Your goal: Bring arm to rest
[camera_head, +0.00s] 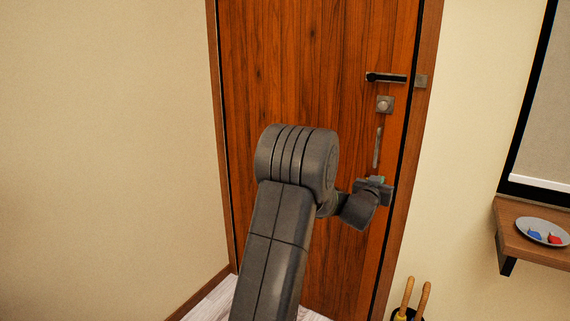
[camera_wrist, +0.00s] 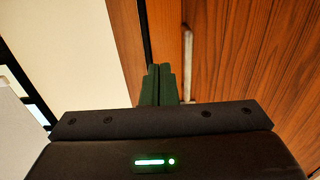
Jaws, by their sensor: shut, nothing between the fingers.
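My gripper (camera_wrist: 159,84) is shut and empty in the wrist view, its two dark green fingers together in front of the door's edge. In the head view my arm rises from the bottom and bends at a thick joint, with the wrist to its right, in front of the wooden door (camera_head: 290,80). The pull bar also shows in the wrist view (camera_wrist: 187,65), right of the fingers.
A wooden shelf (camera_head: 515,240) at the right holds a grey plate (camera_head: 523,226) with a blue and a red item. A dark holder with two wooden handles (camera_head: 415,298) stands below, right of the door. A dark-framed window or panel (camera_head: 545,120) is above the shelf. Bare wall fills the left.

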